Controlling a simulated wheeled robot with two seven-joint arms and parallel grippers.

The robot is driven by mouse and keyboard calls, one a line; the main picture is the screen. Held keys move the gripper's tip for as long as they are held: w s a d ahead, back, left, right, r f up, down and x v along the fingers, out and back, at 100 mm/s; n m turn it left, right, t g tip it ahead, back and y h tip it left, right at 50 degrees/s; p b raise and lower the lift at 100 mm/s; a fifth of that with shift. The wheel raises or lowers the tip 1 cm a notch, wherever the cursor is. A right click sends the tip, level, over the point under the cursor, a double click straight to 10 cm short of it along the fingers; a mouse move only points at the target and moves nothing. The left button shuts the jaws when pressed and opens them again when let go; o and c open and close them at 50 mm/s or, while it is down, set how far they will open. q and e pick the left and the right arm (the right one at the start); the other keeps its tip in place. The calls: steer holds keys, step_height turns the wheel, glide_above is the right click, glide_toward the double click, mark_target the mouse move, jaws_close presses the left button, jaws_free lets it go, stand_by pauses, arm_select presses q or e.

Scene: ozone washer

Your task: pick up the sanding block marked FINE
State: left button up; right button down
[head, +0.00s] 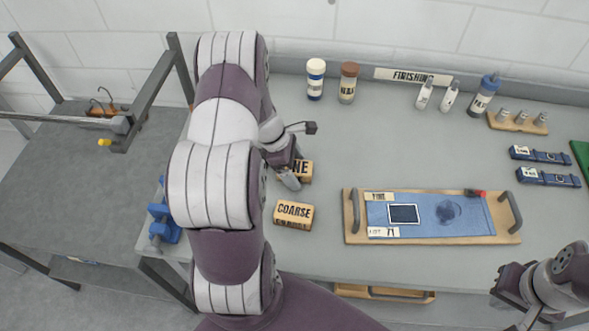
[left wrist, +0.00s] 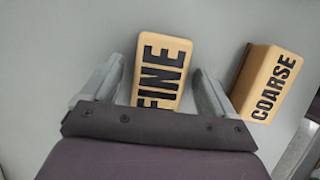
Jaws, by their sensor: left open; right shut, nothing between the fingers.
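The sanding block marked FINE (left wrist: 163,72) is a tan block with black letters on its top. In the head view it (head: 306,172) lies on the table, partly hidden by my left gripper (head: 291,172). In the left wrist view the block lies between the two open fingers of my left gripper (left wrist: 160,90), with a gap visible on each side near the tips. I cannot tell the height of the fingers over the table. The block marked COARSE (head: 293,215) lies just nearer on the table, and right of the fingers in the left wrist view (left wrist: 265,85). My right gripper (head: 520,305) is shut and empty at the lower right.
A wooden tray (head: 352,218) with a blue mat stands right of the blocks. Bottles (head: 347,82) and a FINISHING sign (head: 412,76) line the back. Blue clamps (head: 166,222) sit at the table's left edge. Bare table lies between the blocks and the tray.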

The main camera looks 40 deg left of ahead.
mark_target(301, 166)
arm_select(q)
steer(key=c, duration=1.1)
steer(key=shift+w+r, duration=0.1)
steer(key=shift+r, duration=0.4)
step_height(301, 166, up, 3)
steer(key=shift+r, duration=0.1)
steer(key=w+d+r, duration=0.2)
steer(key=d, duration=0.1)
steer(key=w+d+r+b, duration=0.1)
steer(key=w+d+r, duration=0.1)
steer(key=d, duration=0.1)
steer(key=w+d+r, duration=0.2)
steer(key=d+r, duration=0.1)
steer(key=shift+w+d, duration=0.2)
steer(key=shift+d, duration=0.2)
